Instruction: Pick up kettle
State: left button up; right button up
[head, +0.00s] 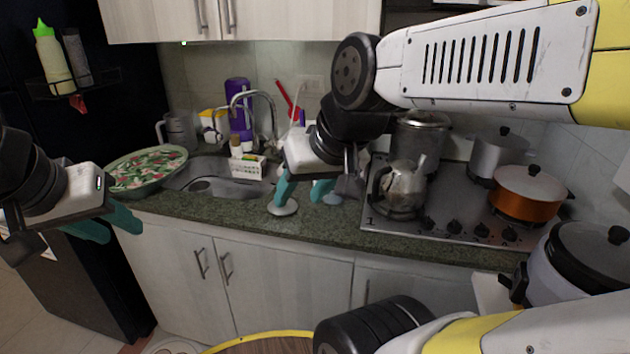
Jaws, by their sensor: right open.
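The kettle (405,187) is a shiny metal pot with a dark handle on its left side and a spout at its upper right. It stands upright on the left part of the stove. My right gripper (303,192) has teal fingers spread apart and is empty. It is left of the kettle, over the counter's front part, apart from the kettle's handle. My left gripper (112,228) is at the far left, in front of the counter's left end, far from the kettle. Its teal fingers are seen at an angle, so their gap is unclear.
The stove (455,228) also bears a tall steel pot (420,130), a grey pot (497,155) and an orange pot (526,195). A sink (215,186), a patterned bowl (146,170) and small white-rimmed discs (283,209) are on the green counter left of the stove.

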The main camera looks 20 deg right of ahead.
aim_at(400, 185)
jog(key=z, duration=1.4)
jog(key=i+j, duration=0.1)
jog(key=j, duration=0.35)
jog(key=i+j+u, duration=0.1)
jog(key=j, duration=0.35)
jog(key=i+j, duration=0.1)
jog(key=j, duration=0.3)
jog(key=i+j+u, duration=0.1)
jog(key=j, duration=0.35)
jog(key=i+j, duration=0.1)
jog(key=j, duration=0.35)
jog(key=i+j+u, duration=0.1)
jog(key=j, duration=0.3)
jog(key=z, duration=1.65)
jog(key=i+l+u, duration=0.15)
jog(key=k, duration=0.05)
